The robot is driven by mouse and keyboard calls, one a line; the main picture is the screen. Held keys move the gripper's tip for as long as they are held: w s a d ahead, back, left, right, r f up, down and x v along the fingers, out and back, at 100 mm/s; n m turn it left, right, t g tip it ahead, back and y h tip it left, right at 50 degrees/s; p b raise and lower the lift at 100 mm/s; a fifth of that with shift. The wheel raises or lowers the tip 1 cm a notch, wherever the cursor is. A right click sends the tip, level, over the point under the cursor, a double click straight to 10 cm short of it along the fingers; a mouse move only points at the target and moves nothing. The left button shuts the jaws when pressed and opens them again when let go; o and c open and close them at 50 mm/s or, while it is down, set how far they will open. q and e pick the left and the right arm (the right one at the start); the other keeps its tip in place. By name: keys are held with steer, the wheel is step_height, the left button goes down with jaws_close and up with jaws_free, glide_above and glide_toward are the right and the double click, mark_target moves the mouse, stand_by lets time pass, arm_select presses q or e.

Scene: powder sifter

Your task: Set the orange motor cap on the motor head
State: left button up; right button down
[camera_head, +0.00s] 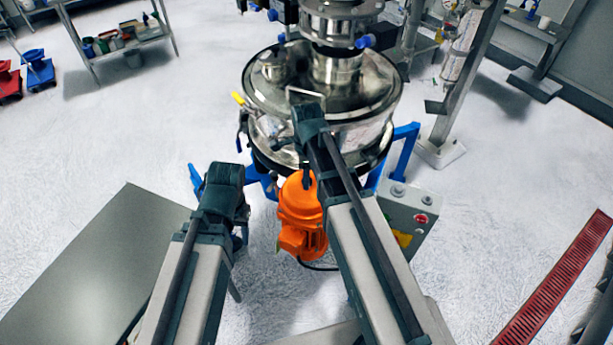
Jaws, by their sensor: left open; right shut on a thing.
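The orange motor (301,232) hangs at the front of the steel sifter, below its drum. My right arm reaches in from the lower right, and its wrist is over the front of the sifter. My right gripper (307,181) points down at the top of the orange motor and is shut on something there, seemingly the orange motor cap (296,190). Cap and motor head look alike in colour, so I cannot tell whether they touch. My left gripper (240,238) is open, left of the motor, mostly hidden by its own arm.
The steel sifter (265,92) stands on a blue frame (405,140). A grey control box (409,213) with a red button is right of the motor. A grey table (95,270) lies at lower left.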

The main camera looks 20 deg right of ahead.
steer(key=shift+f, duration=0.1)
steer(key=shift+c, duration=2.4)
jaws_free()
step_height(320, 180, up, 13)
steer(key=p, duration=1.3)
steer(key=s+a+n, duration=0.5)
steer(key=s+n, duration=0.2)
steer(key=n, duration=0.5)
steer(key=s+a+n+h, duration=0.1)
steer(key=s+a+n, duration=0.4)
steer(key=n, duration=0.7)
steer(key=shift+s+a+r+n, duration=0.2)
steer(key=shift+s+n, duration=0.2)
steer(key=shift+s, duration=0.85)
